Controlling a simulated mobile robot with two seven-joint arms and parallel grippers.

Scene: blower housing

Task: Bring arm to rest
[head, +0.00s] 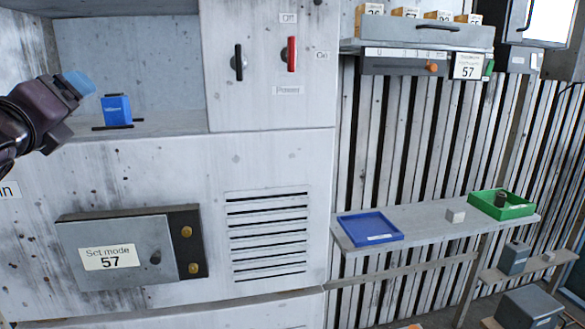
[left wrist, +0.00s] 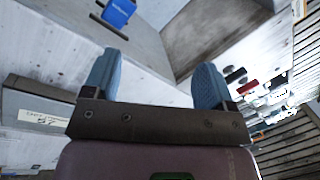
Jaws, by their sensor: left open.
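My left gripper (head: 78,84) is at the upper left of the head view, in front of the recess in the grey housing. It is open and empty; its two blue fingertips stand wide apart in the left wrist view (left wrist: 155,85). A blue block (head: 117,109) sits on the recess ledge, just right of the gripper and apart from it. The block also shows at the top of the left wrist view (left wrist: 119,13). My right gripper is not in view.
The housing has a black handle (head: 239,62), a red handle (head: 291,54) and a "Set mode 57" box (head: 112,255). On the right, a shelf (head: 425,229) bears a blue tray (head: 371,228), a small grey block (head: 456,215) and a green tray (head: 519,209). A drawer unit (head: 425,36) hangs above.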

